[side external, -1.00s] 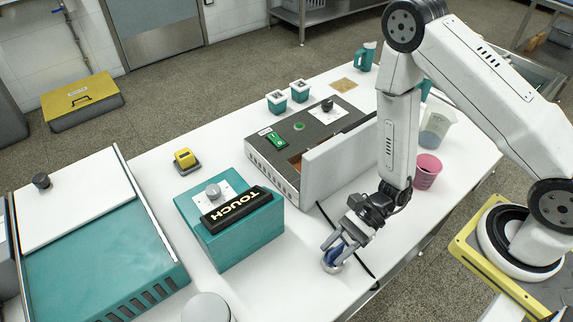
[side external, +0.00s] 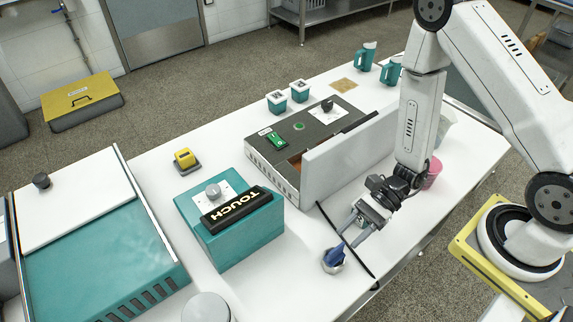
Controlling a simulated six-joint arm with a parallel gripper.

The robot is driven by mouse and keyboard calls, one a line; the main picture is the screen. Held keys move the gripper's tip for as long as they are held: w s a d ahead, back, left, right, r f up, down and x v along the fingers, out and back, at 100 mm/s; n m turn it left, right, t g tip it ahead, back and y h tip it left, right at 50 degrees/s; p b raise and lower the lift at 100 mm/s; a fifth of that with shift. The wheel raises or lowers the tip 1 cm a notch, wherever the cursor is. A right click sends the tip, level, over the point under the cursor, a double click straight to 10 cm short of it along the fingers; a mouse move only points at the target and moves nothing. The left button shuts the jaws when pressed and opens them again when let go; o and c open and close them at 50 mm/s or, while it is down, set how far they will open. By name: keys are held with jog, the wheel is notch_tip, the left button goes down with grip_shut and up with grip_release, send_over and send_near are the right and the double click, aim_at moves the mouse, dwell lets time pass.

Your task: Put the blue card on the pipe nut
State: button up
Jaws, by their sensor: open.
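The blue card (side external: 336,254) is a small blue piece at the front of the white table, seen at a tilt. It is at the round silver-grey pipe nut (side external: 333,268), overlapping its top; I cannot tell whether it lies flat on the rim or leans into the opening. My gripper (side external: 350,237) is open, with its two fingers spread just behind and to the right of the card. The fingers hold nothing, and a small gap seems to separate them from the card.
A teal box with a TOUCH sign (side external: 232,225) stands left of the nut. A grey machine with a raised white panel (side external: 345,148) is behind. A black cable (side external: 357,262) runs close beside the nut. A pink cup (side external: 434,172) is partly hidden behind my arm.

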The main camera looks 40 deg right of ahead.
jog(key=v, duration=0.7)
jog(key=shift+d, duration=0.15)
dwell(0.7)
jog(key=w+d+r+n+t+h, duration=0.1)
jog(key=w+d+r+n+h, duration=0.1)
jog(key=r+n+h, duration=0.3)
jog(key=w+d+r+n+t+h, duration=0.1)
jog(key=w+d+r+n+h, duration=0.2)
jog(key=n, duration=1)
notch_tip(320, 180, up, 3)
jog(key=d+h, duration=0.1)
jog(key=h, duration=0.4)
jog(key=shift+r+t, duration=0.2)
jog(key=shift+t, duration=0.1)
